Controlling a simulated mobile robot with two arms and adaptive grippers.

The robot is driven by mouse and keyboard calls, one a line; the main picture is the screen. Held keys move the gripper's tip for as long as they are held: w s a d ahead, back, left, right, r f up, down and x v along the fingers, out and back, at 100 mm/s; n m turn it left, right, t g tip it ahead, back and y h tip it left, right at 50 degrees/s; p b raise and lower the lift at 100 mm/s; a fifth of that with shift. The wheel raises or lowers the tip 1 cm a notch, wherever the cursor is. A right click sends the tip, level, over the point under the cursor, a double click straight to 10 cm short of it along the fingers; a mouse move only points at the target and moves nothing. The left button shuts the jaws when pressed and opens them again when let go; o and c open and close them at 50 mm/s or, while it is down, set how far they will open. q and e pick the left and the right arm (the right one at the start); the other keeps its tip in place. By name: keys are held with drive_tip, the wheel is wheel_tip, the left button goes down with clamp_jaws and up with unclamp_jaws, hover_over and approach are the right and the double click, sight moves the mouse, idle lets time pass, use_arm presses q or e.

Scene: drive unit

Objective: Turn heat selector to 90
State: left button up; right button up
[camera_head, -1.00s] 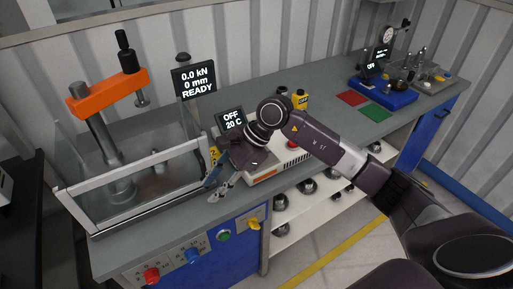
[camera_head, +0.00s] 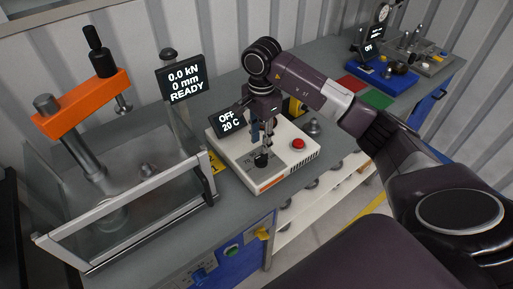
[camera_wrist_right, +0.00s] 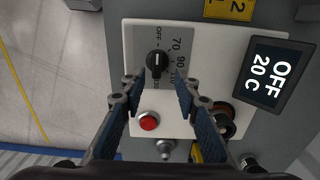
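The heat selector is a black knob (camera_wrist_right: 157,62) on a grey dial plate marked OFF, 70 and 90, with a further mark partly hidden. Its white line appears to point toward the OFF side. It also shows as a dark knob (camera_head: 261,160) on the white heater box (camera_head: 278,182) in the head view. The heater display (camera_head: 228,121) reads OFF, 20 C. My right gripper (camera_wrist_right: 157,80) points down at the plate. Its fingers are open, one on each side of the knob in the wrist view, with no visible contact. My left gripper is not in view.
A red button (camera_head: 298,144) and a small metal piece (camera_head: 314,128) are right of the knob. A press with an orange arm (camera_head: 88,102) and a clear guard with a metal frame (camera_head: 130,222) stands at left. Red and green mats lie farther back.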

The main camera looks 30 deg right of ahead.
sight(261, 155)
drive_tip(key=f, duration=0.1)
drive_tip(key=f+p, duration=0.1)
drive_tip(key=f, duration=0.1)
drive_tip(key=s+f, duration=0.1)
drive_tip(key=shift+a+f+p, duration=0.1)
drive_tip(key=shift+f+p, duration=0.3)
drive_tip(key=shift+w+f, duration=0.2)
drive_tip(key=shift+f, duration=0.45)
clamp_jaws()
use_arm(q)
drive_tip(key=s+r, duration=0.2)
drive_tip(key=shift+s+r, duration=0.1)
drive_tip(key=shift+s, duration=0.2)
